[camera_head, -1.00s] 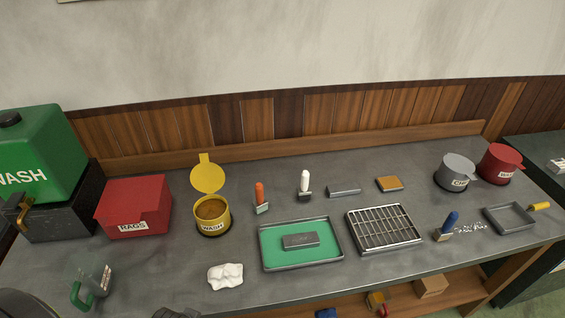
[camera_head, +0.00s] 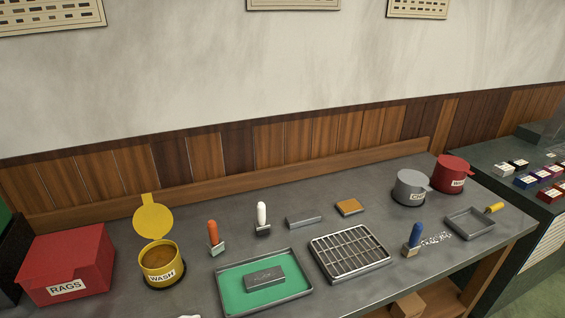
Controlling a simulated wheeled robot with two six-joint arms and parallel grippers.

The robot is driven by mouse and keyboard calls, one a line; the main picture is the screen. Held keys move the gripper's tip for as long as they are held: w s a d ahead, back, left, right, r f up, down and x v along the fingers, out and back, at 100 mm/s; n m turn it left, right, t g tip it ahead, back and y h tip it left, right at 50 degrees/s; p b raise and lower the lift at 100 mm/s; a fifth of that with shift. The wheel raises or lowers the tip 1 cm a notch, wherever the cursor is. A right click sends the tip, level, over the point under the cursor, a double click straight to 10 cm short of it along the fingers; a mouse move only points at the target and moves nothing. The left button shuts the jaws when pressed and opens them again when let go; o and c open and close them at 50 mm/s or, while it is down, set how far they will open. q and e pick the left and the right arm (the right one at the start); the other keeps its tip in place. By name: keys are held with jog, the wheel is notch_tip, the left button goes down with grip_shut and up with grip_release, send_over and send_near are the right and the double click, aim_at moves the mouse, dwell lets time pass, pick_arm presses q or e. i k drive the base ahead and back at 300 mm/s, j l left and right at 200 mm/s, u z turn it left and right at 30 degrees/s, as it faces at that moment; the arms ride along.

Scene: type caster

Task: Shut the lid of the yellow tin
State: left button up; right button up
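The yellow tin (camera_head: 160,266), labelled WASH, stands upright on the grey bench between the red RAGS box and the green tray. Its round yellow lid (camera_head: 153,220) stands up and open at the back of the rim, with a tab pointing upward. Brown contents show inside the tin. Neither my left gripper nor my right gripper shows in the head view.
The red RAGS box (camera_head: 66,264) is left of the tin. An orange-handled tool (camera_head: 213,236) and a green tray (camera_head: 234,294) are to its right. A wire rack (camera_head: 349,252), a grey pot (camera_head: 411,188) and a red pot (camera_head: 452,174) stand farther right.

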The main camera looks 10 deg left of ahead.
aim_at(152, 220)
jog(key=u, duration=1.25)
